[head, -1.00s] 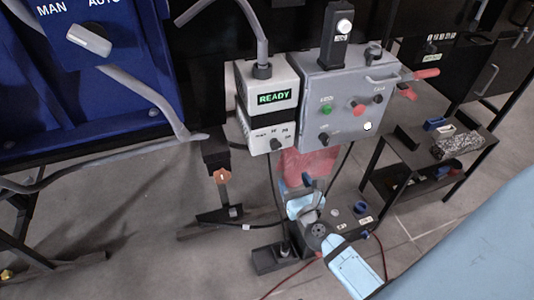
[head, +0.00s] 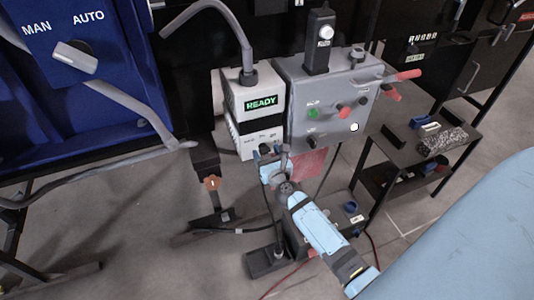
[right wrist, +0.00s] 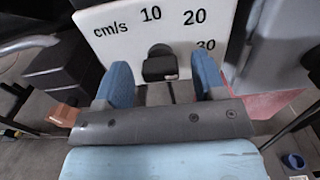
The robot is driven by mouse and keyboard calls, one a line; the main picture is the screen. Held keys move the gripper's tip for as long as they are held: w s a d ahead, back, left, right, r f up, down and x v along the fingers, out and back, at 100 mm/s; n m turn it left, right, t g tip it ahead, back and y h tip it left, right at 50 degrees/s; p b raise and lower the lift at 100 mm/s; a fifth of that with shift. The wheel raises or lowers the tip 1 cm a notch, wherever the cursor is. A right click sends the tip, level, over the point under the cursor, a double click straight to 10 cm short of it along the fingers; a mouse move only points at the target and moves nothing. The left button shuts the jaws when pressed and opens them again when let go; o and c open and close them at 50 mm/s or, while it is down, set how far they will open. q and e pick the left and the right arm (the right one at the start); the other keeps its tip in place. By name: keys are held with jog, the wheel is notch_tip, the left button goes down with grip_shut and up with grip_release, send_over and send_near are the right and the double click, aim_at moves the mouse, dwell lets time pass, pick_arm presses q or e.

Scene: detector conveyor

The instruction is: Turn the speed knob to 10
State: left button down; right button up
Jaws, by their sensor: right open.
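The speed knob (right wrist: 160,65) is a small black knob on a white panel (right wrist: 120,35) marked "cm/s", "10", "20" and "30" in the right wrist view. I cannot tell which number it points to. In the head view the panel is the lower front of the white box (head: 229,105), under a green "READY" display (head: 261,103). My right gripper (right wrist: 164,74) is open, with one blue finger on each side of the knob and gaps between. In the head view the gripper (head: 270,152) is just in front of the panel and hides the knob. My left gripper is not in view.
A grey control box (head: 330,105) with a green button, red controls and a handle adjoins the white box on the right. A blue cabinet (head: 100,110) with a MAN/AUTO switch (head: 75,56) is on the left. A dark shelf (head: 440,145) stands at the right.

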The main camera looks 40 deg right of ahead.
jog(key=c, duration=0.9)
